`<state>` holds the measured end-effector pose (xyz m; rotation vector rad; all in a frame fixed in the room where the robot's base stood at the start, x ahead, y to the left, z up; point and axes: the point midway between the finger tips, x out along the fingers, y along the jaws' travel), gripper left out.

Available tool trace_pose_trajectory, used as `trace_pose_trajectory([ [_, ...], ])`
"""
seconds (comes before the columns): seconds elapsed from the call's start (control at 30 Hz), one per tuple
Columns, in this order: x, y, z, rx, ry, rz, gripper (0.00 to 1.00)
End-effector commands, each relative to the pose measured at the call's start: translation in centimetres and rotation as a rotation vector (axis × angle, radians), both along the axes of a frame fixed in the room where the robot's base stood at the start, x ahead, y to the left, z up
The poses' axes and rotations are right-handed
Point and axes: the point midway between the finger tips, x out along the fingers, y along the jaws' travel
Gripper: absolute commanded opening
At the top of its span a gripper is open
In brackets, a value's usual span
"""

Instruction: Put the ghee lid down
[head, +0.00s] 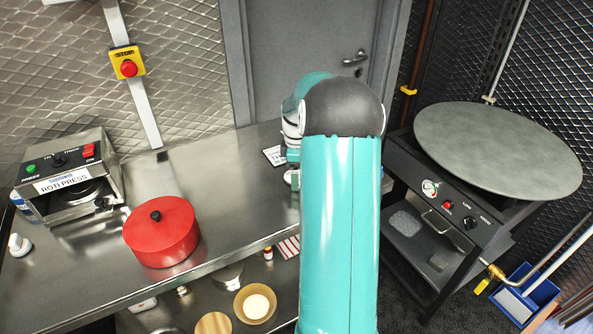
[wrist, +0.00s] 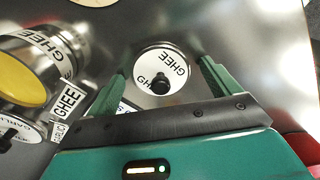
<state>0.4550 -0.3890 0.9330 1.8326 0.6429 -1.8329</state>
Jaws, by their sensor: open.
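The ghee lid (wrist: 160,62) is a round white disc with a black knob and GHEE lettering. In the wrist view it appears to lie flat on the steel counter (wrist: 235,20). My gripper (wrist: 162,78) is open, with its green fingers on either side of the lid and visible gaps beside it. The open ghee pot (wrist: 55,50), with yellow ghee (wrist: 22,78) inside, is at the left of the wrist view.
A garlic-labelled container (wrist: 18,132) stands close by the ghee pot. On the counter in the head view are a red lidded pot (head: 162,236) and a roti press (head: 68,178). A griddle (head: 498,148) stands at the right. The counter right of the lid looks clear.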

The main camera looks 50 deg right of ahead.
Motion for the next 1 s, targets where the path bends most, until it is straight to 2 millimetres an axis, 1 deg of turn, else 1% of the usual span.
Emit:
trace_pose_trajectory([
  [0.07, 0.0, 0.0, 0.3, -0.001, -0.001, 0.0, 0.89],
  [0.17, 0.0, 0.0, 1.1, -0.002, -0.001, 0.0, 0.89],
  [0.27, 0.0, 0.0, 2.8, -0.003, -0.002, 0.0, 0.89],
  [0.5, 0.0, -0.1, 8.1, -0.003, -0.004, -0.001, 0.89],
  [0.6, 0.0, -0.1, 10.0, -0.003, -0.003, -0.001, 0.89],
  [0.7, 0.0, -0.1, 11.3, -0.002, -0.002, 0.0, 0.89],
  [0.8, 0.0, 0.0, 12.1, -0.002, -0.001, 0.0, 0.89],
  [1.0, 0.1, 0.2, 12.5, -0.002, -0.001, -0.001, 0.89],
])
